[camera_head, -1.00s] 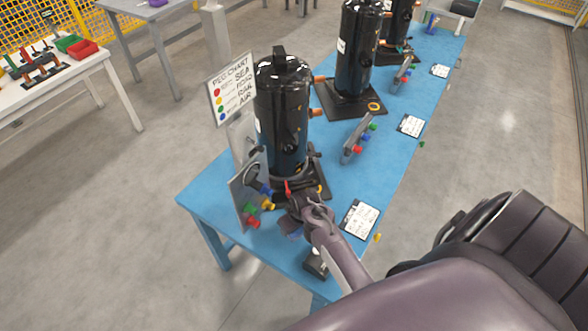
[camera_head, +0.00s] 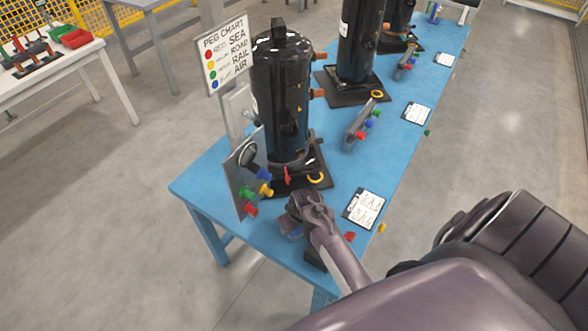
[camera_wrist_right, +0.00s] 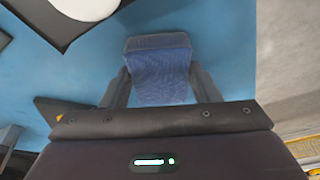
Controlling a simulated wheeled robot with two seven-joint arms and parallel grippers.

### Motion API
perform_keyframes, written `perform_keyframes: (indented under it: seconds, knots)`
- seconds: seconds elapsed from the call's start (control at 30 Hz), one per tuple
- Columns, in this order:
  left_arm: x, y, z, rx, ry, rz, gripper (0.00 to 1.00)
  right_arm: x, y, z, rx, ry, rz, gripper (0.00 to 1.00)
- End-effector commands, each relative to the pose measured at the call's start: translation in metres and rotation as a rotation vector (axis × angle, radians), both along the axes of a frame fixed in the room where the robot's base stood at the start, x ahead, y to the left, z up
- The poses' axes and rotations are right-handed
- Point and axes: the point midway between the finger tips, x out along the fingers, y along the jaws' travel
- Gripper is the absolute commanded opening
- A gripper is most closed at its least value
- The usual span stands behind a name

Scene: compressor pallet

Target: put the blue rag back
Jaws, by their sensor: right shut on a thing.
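The blue rag (camera_wrist_right: 158,72) is between the fingers of my right gripper (camera_wrist_right: 160,88) in the right wrist view, above or at the blue table top. In the head view the right gripper (camera_head: 298,212) is low over the front end of the blue table (camera_head: 215,180), and a bit of the rag (camera_head: 291,233) shows below it. Whether the rag touches the table I cannot tell. The gripper is in front of the nearest black compressor (camera_head: 282,95). My left gripper is not in view.
A peg panel (camera_head: 240,175) with coloured pegs stands left of the compressor. A clipboard (camera_head: 364,208), a red peg (camera_head: 350,236) and a yellow peg (camera_head: 382,228) lie to the right. A dark block (camera_head: 315,258) is at the front edge. The peg chart (camera_head: 226,52) stands behind.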

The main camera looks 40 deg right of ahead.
Motion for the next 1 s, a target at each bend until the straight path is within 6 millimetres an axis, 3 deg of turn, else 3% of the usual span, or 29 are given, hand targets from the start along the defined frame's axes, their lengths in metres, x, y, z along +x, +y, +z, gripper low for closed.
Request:
perform_keyframes:
  seconds: [0.1,0.13,0.27,0.67,1.0]
  knots:
    - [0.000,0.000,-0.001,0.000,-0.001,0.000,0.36,0.000,0.000,-0.003,0.000,0.001,0.000,0.37]
    - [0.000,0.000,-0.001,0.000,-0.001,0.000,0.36,0.000,0.000,-0.002,0.000,0.000,0.000,0.59]
    - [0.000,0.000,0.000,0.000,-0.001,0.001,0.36,0.000,0.000,-0.002,0.000,0.000,0.000,0.76]
    - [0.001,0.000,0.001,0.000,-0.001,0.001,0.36,-0.001,0.000,0.005,0.000,-0.001,0.000,0.77]
    - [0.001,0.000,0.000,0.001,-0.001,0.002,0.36,-0.018,0.000,0.067,-0.001,-0.003,0.000,0.77]
